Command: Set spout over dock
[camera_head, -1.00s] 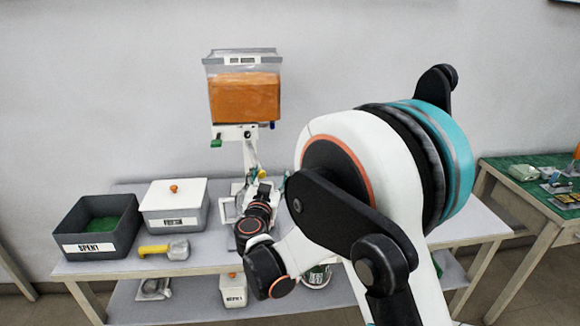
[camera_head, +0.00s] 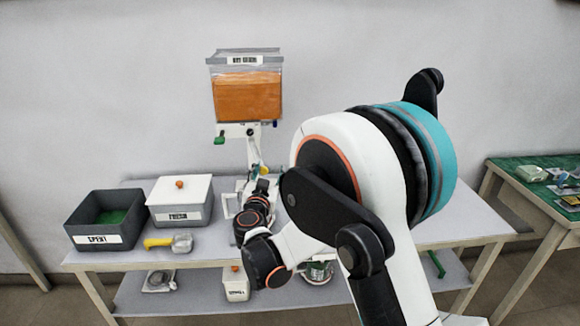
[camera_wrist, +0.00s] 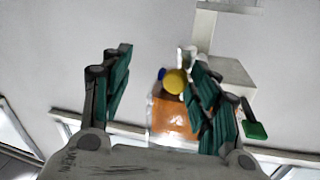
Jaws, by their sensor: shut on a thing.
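The pump stand holds a clear tank (camera_head: 246,98) of orange content above the table. A white bracket and post (camera_head: 252,150) run down from it. A small yellow knob (camera_head: 263,171) shows low on the post, and in the wrist view the yellow knob (camera_wrist: 175,81) lies between my fingers, close to the right one. My gripper (camera_wrist: 160,88) has teal finger pads and is shut on the yellow-knobbed spout part; the contact is partly hidden. In the head view my wrist covers the gripper. A white frame (camera_head: 229,207), possibly the dock, stands at the post's foot, partly hidden.
A grey SPENT bin (camera_head: 98,239), a white-lidded FRESH box (camera_head: 181,209) and a yellow-handled tool (camera_head: 158,242) lie to the left. A green lever (camera_wrist: 254,130) hangs beside the post. A green-topped table (camera_head: 520,190) is at right. The right tabletop is partly clear.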

